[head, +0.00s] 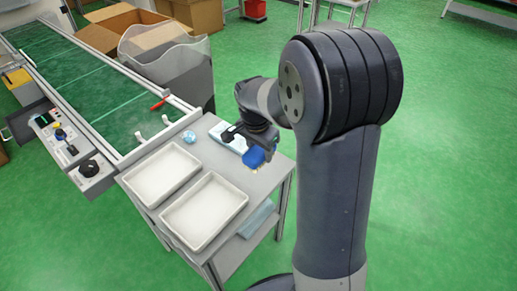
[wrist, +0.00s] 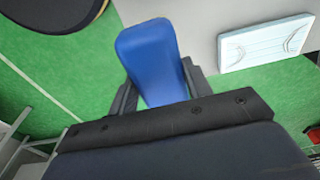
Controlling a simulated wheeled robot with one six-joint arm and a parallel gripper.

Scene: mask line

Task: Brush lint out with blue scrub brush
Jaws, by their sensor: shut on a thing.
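The blue scrub brush (wrist: 150,58) is held between the two fingers of my gripper (wrist: 158,88) in the wrist view. In the head view the blue brush (head: 258,157) shows just below my gripper (head: 240,138), over the right part of the grey table. My gripper is shut on it. The brush's bristles are hardly visible, and I cannot tell whether they touch the table. I cannot make out any lint.
Two white trays (head: 204,229) (head: 136,178) sit on the grey table (head: 262,190). A pale blue-white pack (wrist: 266,42) lies beside the brush. A small blue item (head: 189,137) lies near the back edge. A green conveyor (head: 75,70) with a control box adjoins at left.

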